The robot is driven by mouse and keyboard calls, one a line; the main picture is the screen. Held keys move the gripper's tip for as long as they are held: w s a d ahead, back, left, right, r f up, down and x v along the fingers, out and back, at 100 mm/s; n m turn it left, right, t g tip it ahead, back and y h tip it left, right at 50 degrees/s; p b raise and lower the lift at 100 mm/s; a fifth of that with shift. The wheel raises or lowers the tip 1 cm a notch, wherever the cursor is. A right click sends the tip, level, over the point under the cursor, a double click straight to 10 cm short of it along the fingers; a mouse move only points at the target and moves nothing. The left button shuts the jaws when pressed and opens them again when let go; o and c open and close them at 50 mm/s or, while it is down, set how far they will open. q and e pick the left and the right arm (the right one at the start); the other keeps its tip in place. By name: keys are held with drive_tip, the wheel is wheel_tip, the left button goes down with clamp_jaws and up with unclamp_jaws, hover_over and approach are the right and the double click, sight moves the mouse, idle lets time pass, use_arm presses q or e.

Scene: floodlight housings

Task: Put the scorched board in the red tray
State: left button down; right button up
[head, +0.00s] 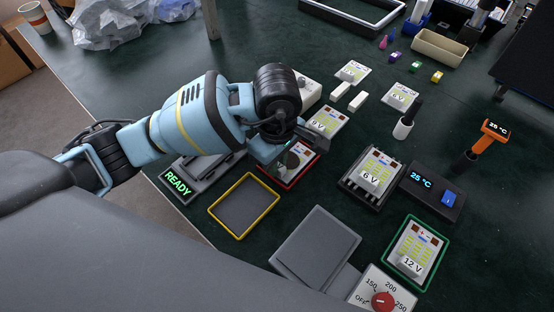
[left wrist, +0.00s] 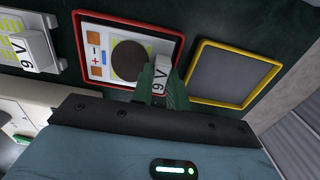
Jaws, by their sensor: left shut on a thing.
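The scorched board (left wrist: 100,42) is white with a round dark burn mark and a 9 V block (left wrist: 160,75). It lies within the outline of the red tray (left wrist: 128,15) in the left wrist view. In the head view its dark mark (head: 293,160) shows inside the red tray (head: 291,185), partly hidden by my left gripper (head: 272,152). My left gripper is shut on the board at its 9 V block; the green fingertips (left wrist: 163,88) show in the left wrist view. I cannot tell whether the board rests fully on the tray floor. My right gripper is not in view.
An empty yellow tray (head: 268,213) is beside the red one. Another 9 V board (head: 327,122) lies close behind. A 6 V board (head: 374,172) sits on a black finned base; a 12 V board (head: 415,252) is in a green tray (head: 391,274). A READY panel (head: 179,183) is left.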

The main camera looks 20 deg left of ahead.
use_arm(q)
drive_tip(key=shift+f, duration=0.15)
drive_tip(key=c, duration=1.4)
unclamp_jaws()
wheel_tip(320, 180, up, 12)
drive_tip(key=shift+r+p, duration=0.2)
drive_tip(key=shift+p, duration=0.3)
